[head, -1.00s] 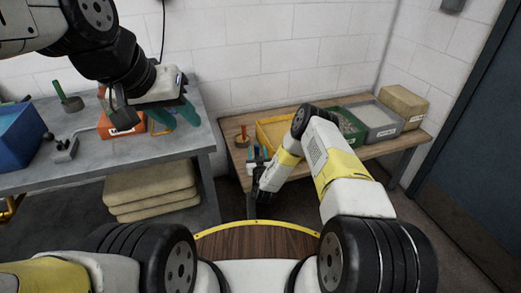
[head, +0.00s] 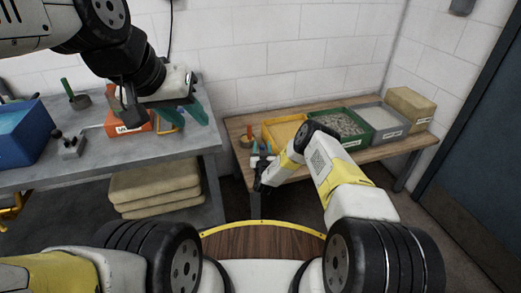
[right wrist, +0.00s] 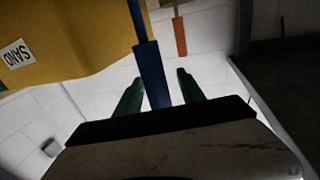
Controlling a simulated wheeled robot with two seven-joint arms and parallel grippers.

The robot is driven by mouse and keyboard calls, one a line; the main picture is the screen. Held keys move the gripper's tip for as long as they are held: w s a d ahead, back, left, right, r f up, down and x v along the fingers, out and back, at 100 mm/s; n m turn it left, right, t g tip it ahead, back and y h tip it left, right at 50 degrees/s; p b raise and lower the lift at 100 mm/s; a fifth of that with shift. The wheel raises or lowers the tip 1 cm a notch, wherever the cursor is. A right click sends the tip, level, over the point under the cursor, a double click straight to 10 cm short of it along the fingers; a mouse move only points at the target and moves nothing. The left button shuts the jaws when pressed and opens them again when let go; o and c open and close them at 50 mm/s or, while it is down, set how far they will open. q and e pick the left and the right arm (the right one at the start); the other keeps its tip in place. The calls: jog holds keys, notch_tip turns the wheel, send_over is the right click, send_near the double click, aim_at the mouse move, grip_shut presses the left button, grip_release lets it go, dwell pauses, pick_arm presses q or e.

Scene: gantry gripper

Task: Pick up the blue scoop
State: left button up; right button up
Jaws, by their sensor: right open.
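The blue scoop shows in the right wrist view as a long blue handle (right wrist: 150,65); its far end runs out of the top of the picture. My right gripper (right wrist: 157,84) is open, its two green fingers on either side of the handle, with gaps visible. In the head view my right gripper (head: 264,176) is at the front left of the wooden bench, its fingers too small to make out. My left gripper (head: 194,124) hangs open over the grey table at the left, its teal fingers apart.
A yellow bin (head: 284,124), marked SAND in the right wrist view (right wrist: 60,35), a green bin (head: 345,128) and a grey bin (head: 386,122) stand on the wooden bench. An orange handle (right wrist: 180,38) is beside the scoop. A blue bin (head: 20,135) stands on the grey table.

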grip_shut()
